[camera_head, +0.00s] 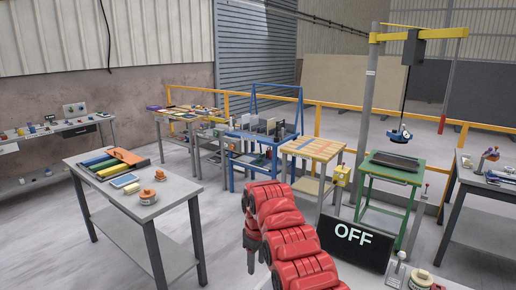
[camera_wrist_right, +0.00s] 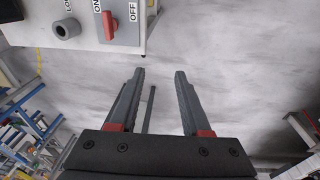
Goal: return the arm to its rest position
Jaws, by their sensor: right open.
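My right arm is red and comes in from the bottom of the head view. It bends over, and my right gripper (camera_head: 251,260) hangs down at its end, small and partly hidden by the arm. In the right wrist view my right gripper (camera_wrist_right: 159,74) is open. Its two dark fingers stand apart with nothing between them, over grey floor. My left gripper is not in view.
A grey table (camera_head: 176,207) with coloured bars stands left of my arm. A black OFF panel (camera_head: 352,247) is close on the right. A switch box (camera_wrist_right: 121,14) with a red handle shows in the wrist view. Further workbenches and a yellow rail (camera_head: 332,104) stand behind.

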